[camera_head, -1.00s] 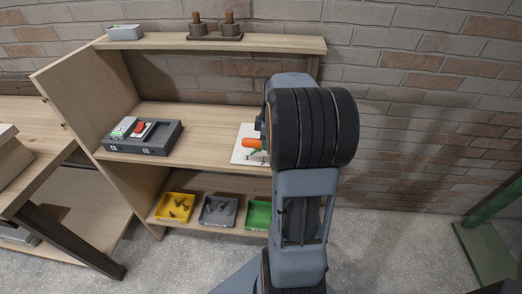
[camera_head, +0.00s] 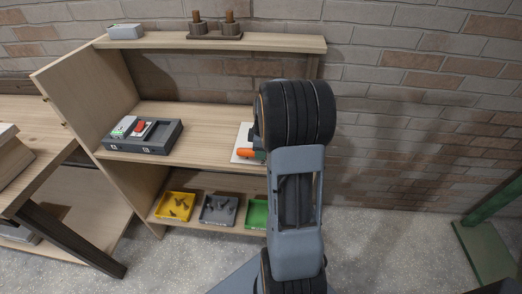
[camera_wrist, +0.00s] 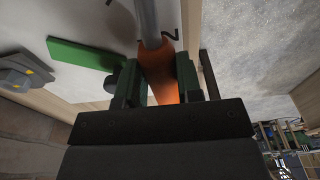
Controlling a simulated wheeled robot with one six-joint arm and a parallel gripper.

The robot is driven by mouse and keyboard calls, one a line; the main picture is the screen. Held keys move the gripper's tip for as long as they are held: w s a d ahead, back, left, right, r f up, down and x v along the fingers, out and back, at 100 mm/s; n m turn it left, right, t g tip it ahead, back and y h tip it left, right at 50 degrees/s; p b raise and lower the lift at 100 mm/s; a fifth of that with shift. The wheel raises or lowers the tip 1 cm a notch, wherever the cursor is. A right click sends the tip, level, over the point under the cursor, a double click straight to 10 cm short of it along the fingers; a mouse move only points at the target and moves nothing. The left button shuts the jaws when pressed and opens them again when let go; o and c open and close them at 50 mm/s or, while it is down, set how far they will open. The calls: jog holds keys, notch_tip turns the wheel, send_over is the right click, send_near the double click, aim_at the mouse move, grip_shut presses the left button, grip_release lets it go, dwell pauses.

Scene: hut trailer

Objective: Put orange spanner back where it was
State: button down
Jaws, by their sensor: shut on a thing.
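The orange spanner (camera_wrist: 158,66) is between the two dark green fingers of my gripper (camera_wrist: 158,84) in the wrist view. My gripper is shut on its orange handle, and a grey shaft runs up from it to the top edge. In the head view an orange end of the spanner (camera_head: 246,153) shows just left of my arm, over or at a white board (camera_head: 238,157) on the middle shelf. My arm hides most of the board and my gripper there. I cannot tell whether the spanner touches the board.
A green-handled item (camera_wrist: 80,53) lies on the pale surface in the wrist view, beside a grey piece with yellow marks (camera_wrist: 27,76). A dark grey tray (camera_head: 142,143) stands left on the middle shelf. Yellow (camera_head: 175,207), grey (camera_head: 219,210) and green (camera_head: 256,213) bins stand below.

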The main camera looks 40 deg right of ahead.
jog(key=shift+f, duration=0.2)
jog(key=c, duration=0.8)
grip_release()
notch_tip(320, 180, up, 12)
jog(key=s+a+m+t, duration=0.1)
jog(key=s+a+m, duration=0.2)
jog(key=a, duration=0.4)
jog(key=s+a+m+t, duration=0.1)
jog(key=s+a+m, duration=0.2)
jog(key=s+a, duration=0.2)
jog(key=s+a+f+m, duration=0.1)
jog(key=s+a+m, duration=0.2)
jog(key=a, duration=0.6)
jog(key=shift+s+f+t+h, duration=0.1)
jog(key=shift+s+t+h, duration=0.3)
jog(key=shift+s, duration=0.3)
